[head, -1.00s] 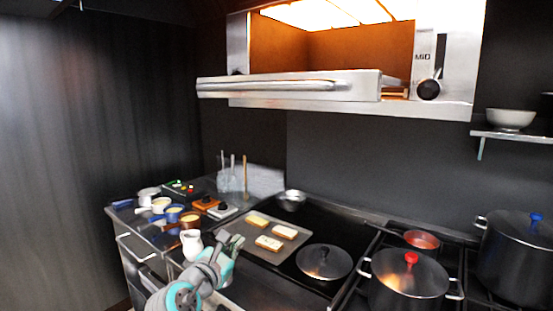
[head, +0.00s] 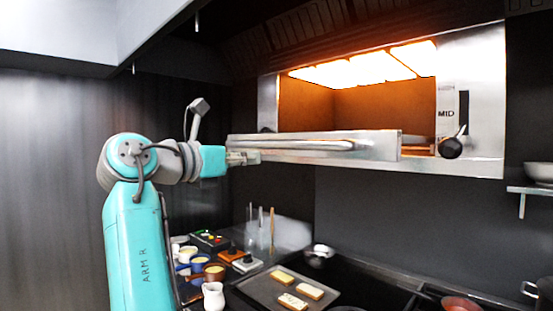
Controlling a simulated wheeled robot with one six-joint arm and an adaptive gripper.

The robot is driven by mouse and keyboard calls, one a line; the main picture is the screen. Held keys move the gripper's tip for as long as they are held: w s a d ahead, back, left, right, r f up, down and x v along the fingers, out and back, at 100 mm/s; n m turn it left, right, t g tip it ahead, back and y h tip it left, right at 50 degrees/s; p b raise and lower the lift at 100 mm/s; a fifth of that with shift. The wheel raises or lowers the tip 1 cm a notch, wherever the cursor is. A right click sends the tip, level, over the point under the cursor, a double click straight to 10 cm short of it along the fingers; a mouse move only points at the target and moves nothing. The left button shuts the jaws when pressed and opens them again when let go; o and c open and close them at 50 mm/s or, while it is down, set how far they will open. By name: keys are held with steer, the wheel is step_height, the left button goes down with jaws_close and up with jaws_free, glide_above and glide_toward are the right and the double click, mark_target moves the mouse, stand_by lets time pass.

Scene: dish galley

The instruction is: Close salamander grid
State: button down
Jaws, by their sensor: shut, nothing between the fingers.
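The salamander (head: 481,110) is mounted on the back wall, with its heating elements glowing orange-white inside. Its grid front (head: 385,147), a steel panel with a long bar handle (head: 300,145), stands out in front of the cavity, so the grid is pulled out. My gripper (head: 245,158) is shut and empty at the left end of the grid front, close to the handle's left end. I cannot tell whether it touches the panel. The teal arm reaches in from the left.
A tray (head: 262,293) with several toast pieces lies on the counter below. Small pots and a white jug (head: 213,295) stand left of it. A metal bowl (head: 319,254) is behind the tray. A shelf with a bowl (head: 540,172) is at right. Space before the grid front is clear.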

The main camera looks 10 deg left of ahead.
mark_target(300, 155)
steer(key=x, duration=1.3)
steer(key=shift+w+d+f, duration=0.1)
steer(key=shift+w, duration=0.1)
